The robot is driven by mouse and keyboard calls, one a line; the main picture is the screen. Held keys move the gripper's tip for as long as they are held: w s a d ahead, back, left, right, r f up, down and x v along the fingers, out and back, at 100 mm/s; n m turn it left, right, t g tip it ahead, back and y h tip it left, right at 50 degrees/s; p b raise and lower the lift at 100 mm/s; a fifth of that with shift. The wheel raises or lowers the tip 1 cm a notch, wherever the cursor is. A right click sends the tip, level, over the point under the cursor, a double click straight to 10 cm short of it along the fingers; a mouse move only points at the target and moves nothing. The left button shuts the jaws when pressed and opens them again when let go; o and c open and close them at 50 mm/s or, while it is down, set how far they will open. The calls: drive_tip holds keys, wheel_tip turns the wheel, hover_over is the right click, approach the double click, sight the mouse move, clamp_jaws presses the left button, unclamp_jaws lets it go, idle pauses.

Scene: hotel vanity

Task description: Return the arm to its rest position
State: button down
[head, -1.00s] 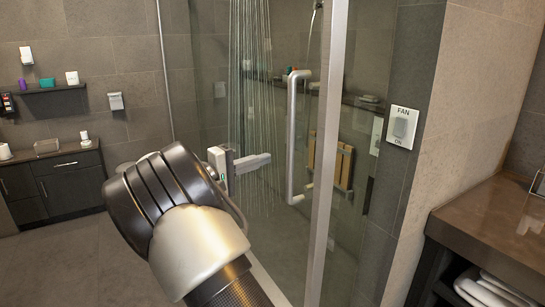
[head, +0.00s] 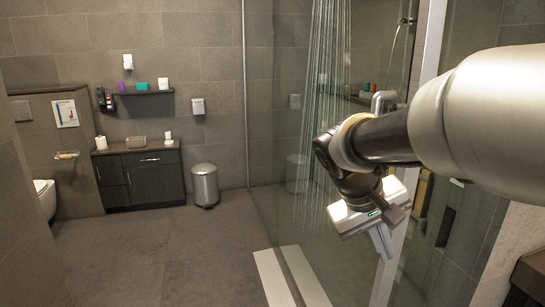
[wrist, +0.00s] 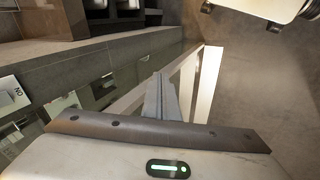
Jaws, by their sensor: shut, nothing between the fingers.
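My arm reaches in from the right edge of the head view, with a pale upper link and a dark elbow and wrist. My gripper (head: 384,243) hangs at the end of it, in front of the glass shower wall (head: 290,190), pointing downward. In the wrist view, the two grey fingers (wrist: 160,95) lie together with nothing between them. I cannot tell how far the gripper is from the glass.
A white-framed door edge (head: 428,60) stands behind my arm. A white switch plate (wrist: 12,93) shows at the left of the wrist view. A dark counter (head: 530,272) is at lower right. A bin (head: 205,186) and cabinet (head: 150,178) stand far back; floor at left is clear.

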drive_tip(key=s+a+m+t+y, duration=0.1)
drive_tip(key=s+a+t+y, duration=0.35)
drive_tip(key=s, duration=0.95)
drive_tip(key=a+r+g+p, duration=0.1)
drive_tip(key=a+r+p, duration=0.2)
drive_tip(key=r+p, duration=2)
drive_tip(key=shift+r+y, duration=0.2)
drive_tip(key=shift+y, duration=0.25)
drive_tip(key=shift+w, duration=0.1)
